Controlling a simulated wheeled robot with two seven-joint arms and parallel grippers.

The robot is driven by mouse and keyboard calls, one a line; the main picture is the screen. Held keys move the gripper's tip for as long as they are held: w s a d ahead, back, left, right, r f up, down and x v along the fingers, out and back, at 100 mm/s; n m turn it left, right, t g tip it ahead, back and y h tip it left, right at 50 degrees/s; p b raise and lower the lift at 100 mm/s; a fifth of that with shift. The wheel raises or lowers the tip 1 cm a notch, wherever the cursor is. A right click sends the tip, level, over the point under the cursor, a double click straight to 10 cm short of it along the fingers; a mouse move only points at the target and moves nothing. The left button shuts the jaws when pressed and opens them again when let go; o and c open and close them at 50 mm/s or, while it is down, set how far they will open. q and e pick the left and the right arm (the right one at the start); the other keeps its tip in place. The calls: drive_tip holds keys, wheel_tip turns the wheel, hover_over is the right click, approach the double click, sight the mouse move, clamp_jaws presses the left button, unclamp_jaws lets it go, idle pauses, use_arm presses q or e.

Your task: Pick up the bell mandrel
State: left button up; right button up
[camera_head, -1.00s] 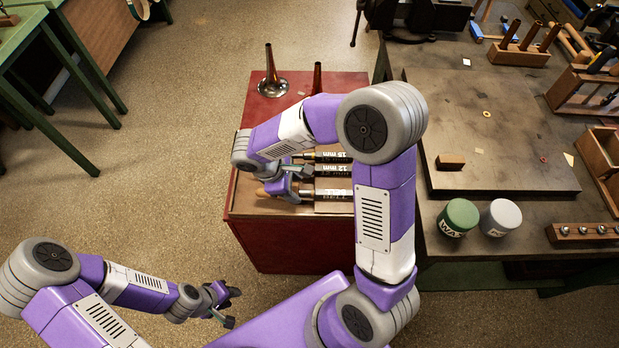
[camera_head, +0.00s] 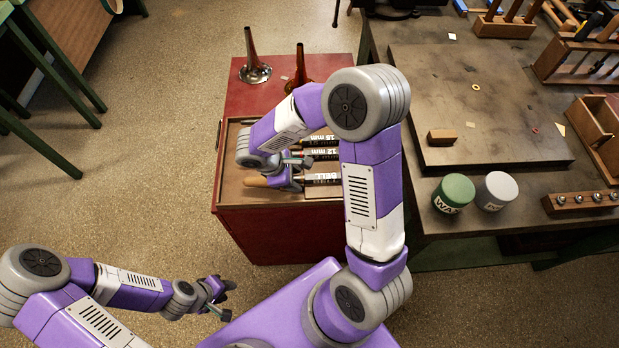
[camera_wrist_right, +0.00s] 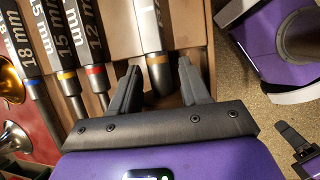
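In the right wrist view the bell mandrel (camera_wrist_right: 151,35) runs down between the two fingers. My right gripper (camera_head: 289,178) is over it; in the wrist view the gripper (camera_wrist_right: 160,88) is open, with a gap on each side of the shaft. The palm hides part of the mandrel. My left gripper (camera_head: 224,299) is open and empty, low over the floor beside the cabinet.
The 12 mm mandrel (camera_wrist_right: 92,45), 15 mm mandrel (camera_wrist_right: 65,48) and 18 mm mandrel (camera_wrist_right: 30,50) lie alongside. The workbench (camera_head: 480,110) at right holds a green tin (camera_head: 455,190) and a grey tin (camera_head: 496,190).

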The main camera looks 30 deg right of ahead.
clamp_jaws()
